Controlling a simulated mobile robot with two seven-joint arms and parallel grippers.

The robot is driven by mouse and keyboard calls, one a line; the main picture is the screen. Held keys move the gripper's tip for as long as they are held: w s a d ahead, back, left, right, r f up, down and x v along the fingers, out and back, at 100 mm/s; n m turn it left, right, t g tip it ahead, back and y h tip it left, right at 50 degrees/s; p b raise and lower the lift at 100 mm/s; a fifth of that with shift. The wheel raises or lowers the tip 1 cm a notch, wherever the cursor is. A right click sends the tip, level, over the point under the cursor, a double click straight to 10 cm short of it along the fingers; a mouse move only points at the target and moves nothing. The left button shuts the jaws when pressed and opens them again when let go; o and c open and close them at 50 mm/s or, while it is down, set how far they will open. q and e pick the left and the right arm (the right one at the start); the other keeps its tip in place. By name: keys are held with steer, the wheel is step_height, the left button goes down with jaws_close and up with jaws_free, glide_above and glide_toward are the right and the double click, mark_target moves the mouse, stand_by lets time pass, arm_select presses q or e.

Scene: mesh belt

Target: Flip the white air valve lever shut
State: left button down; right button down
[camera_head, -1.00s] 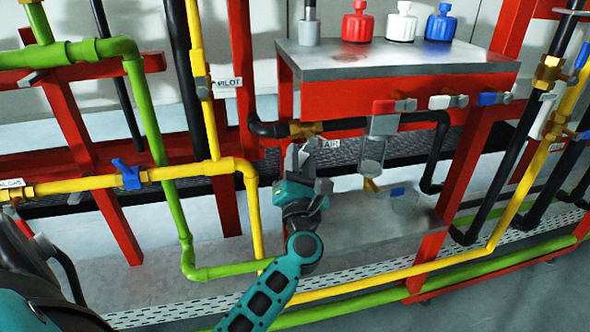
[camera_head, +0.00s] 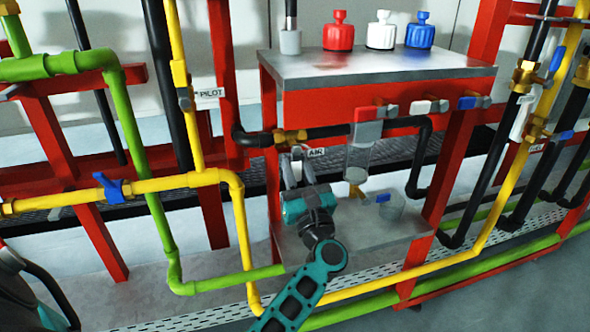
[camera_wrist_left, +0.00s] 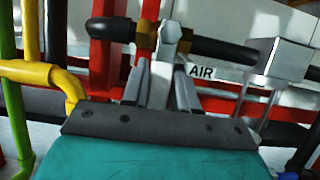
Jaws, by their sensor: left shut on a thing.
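The brass air valve (camera_head: 290,136) sits on a black horizontal pipe below the steel shelf; it also shows in the left wrist view (camera_wrist_left: 147,36). Its white lever (camera_wrist_left: 172,38) points downward, across the pipe, beside the AIR tag (camera_wrist_left: 201,72). My left gripper (camera_head: 291,160) reaches up from below. In the wrist view its fingers (camera_wrist_left: 161,82) are shut on the lever's lower part, one on each side. The fingers and wrist partly hide the lever in the head view. My right gripper is not in view.
A clear filter bowl (camera_head: 361,152) hangs right of the gripper. A yellow pipe (camera_head: 243,235) runs left of it, with a blue-handled valve (camera_head: 112,187) farther left. A lower steel shelf (camera_head: 375,240) lies beneath. Red, white and blue knobs (camera_head: 338,32) stand on top.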

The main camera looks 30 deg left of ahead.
arm_select(q)
steer(key=shift+r, duration=0.15)
steer(key=c, duration=1)
jaws_free()
steer(key=shift+o, duration=0.2)
